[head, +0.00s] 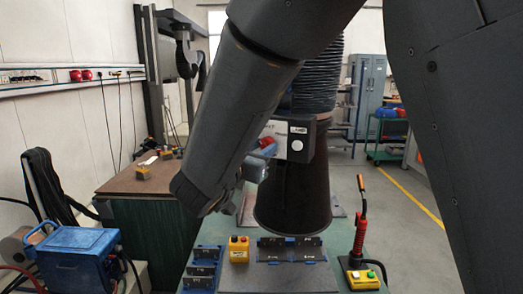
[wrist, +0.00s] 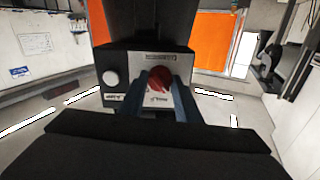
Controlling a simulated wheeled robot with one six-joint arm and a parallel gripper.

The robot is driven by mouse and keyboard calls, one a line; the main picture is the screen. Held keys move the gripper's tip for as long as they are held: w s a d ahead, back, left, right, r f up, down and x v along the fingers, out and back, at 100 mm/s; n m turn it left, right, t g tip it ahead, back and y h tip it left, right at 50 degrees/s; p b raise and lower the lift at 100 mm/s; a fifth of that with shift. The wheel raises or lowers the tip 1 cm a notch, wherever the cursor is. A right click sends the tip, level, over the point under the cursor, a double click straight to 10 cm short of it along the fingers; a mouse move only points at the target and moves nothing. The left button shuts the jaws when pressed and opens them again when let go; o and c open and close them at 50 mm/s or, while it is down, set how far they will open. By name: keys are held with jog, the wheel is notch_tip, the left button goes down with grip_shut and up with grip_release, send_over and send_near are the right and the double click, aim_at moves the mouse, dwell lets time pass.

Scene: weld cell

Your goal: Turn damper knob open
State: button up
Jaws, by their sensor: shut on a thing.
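The red damper knob (wrist: 158,80) sits on the pale front plate of a dark box in the wrist view. In the head view a bit of the knob (head: 267,143) shows beside the box (head: 299,141), which is fixed to the dark extraction hood (head: 295,195). My gripper (wrist: 160,88) reaches the front of the box, its blue-grey fingers on both sides of the knob and shut on it. In the head view my arm hides most of my gripper (head: 262,157). The labels by the knob are too blurred to read its setting.
A white round button (wrist: 110,78) is beside the knob. Below the hood, the bench (head: 345,225) holds a yellow box (head: 239,249), dark fixtures, a red-handled torch (head: 361,215) and a yellow button box (head: 363,279). A blue welder (head: 75,262) stands at the left.

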jog(key=m+b, duration=0.3)
jog(key=m, duration=0.1)
jog(key=shift+f, duration=0.1)
jog(key=m+b, duration=0.4)
jog(key=shift+m, duration=0.4)
jog(key=m+b, duration=0.7)
jog(key=b, duration=0.2)
jog(key=shift+m, duration=0.4)
jog(key=o, duration=1.1)
jog(key=shift+c, duration=0.2)
jog(key=shift+s, duration=0.1)
